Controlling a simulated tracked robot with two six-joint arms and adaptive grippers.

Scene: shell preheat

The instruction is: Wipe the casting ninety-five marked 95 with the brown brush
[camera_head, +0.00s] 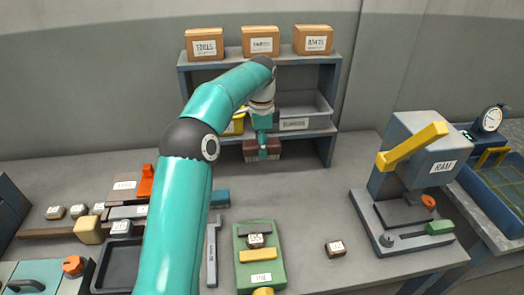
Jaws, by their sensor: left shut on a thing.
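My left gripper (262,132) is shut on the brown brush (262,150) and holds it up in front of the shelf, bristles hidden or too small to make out. A small brown casting with a white label (256,240) sits on the green fixture (242,275). Another small brown casting (335,248) lies on the bench to its right. Several more small castings (79,210) stand at the left. The labels are too small to read surely, so I cannot tell which is marked 95. My right gripper is out of view.
A grey shelf (183,85) with labelled boxes (261,42) and bins stands behind. A press marked RAM (415,155) with a yellow lever is at the right. A dark tray (120,262) lies at the left. The bench (310,205) is clear in the middle.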

